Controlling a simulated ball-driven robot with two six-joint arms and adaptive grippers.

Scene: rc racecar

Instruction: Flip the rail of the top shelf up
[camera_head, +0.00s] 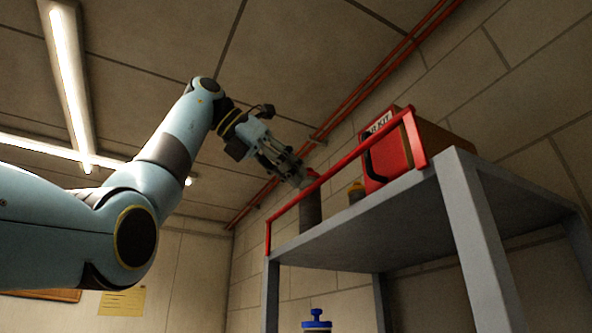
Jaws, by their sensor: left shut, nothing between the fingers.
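The grey shelf unit (393,238) stands at the right, seen from below. Its red rail (340,166) stands above the front edge of the top shelf, with one end arm going down at the left and another at the right. My left arm reaches up from the left. My left gripper (301,180) is shut and empty, close to the rail's left half. I cannot tell whether the fingertips touch the rail. My right gripper is not in view.
On the top shelf stand a red kit box (388,160), a dark cylinder (310,212) and a small yellow-topped container (355,191). A blue-capped bottle (317,322) is below. Red pipes (375,77) run along the wall.

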